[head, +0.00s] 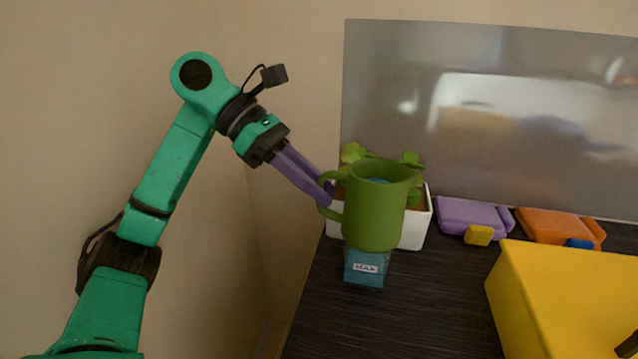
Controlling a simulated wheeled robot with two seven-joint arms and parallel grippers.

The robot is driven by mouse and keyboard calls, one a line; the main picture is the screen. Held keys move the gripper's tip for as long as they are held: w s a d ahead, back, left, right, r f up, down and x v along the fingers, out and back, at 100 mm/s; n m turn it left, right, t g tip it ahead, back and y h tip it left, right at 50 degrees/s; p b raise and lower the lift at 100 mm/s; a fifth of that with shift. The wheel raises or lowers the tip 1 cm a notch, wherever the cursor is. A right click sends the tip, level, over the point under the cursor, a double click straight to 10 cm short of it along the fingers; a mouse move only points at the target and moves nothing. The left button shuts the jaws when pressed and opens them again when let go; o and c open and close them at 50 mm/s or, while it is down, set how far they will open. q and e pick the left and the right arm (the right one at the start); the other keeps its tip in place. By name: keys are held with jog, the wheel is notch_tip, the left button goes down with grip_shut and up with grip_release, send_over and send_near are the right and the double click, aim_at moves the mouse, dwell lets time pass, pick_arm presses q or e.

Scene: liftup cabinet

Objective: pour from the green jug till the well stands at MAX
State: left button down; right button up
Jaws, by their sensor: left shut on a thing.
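The green jug (374,218) is upright, with its handle on the left and its spout on the right. A little blue shows inside its mouth. My left gripper (328,195), with purple fingers, is shut on the jug's handle. Below and partly behind the jug is a clear blue well (364,271) with a white label that seems to read MAX. The jug hides the well's upper part, so its water level cannot be told. A white planter (415,229) with green leaves stands behind the jug. My right gripper is not in view.
A purple item (468,215) and an orange item (555,227) lie at the back right of the dark table (420,315). A large yellow box (575,300) fills the right front. A grey shiny panel (480,110) stands behind.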

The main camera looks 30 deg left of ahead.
aim_at(316, 211)
pick_arm(q)
jog(key=shift+s+d+f+g+b, duration=0.2)
jog(key=shift+f+g+b, duration=0.15)
jog(key=shift+f, duration=0.3)
jog(key=shift+a+f+n+b, duration=0.1)
jog(key=shift+f+n+b, duration=0.3)
jog(key=shift+f, duration=0.5)
jog(key=shift+s+r+n+g+h+p, duration=0.2)
jog(key=shift+r+n+g+h+p, duration=0.15)
jog(key=shift+g+p, duration=0.55)
jog(key=shift+f, duration=0.2)
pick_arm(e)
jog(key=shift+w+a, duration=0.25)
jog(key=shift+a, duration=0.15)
pick_arm(q)
jog(key=shift+f, duration=0.4)
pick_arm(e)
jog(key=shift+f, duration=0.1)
pick_arm(q)
jog(key=shift+s+f+n, duration=0.1)
jog(key=shift+f+n, duration=0.1)
jog(key=shift+n, duration=0.05)
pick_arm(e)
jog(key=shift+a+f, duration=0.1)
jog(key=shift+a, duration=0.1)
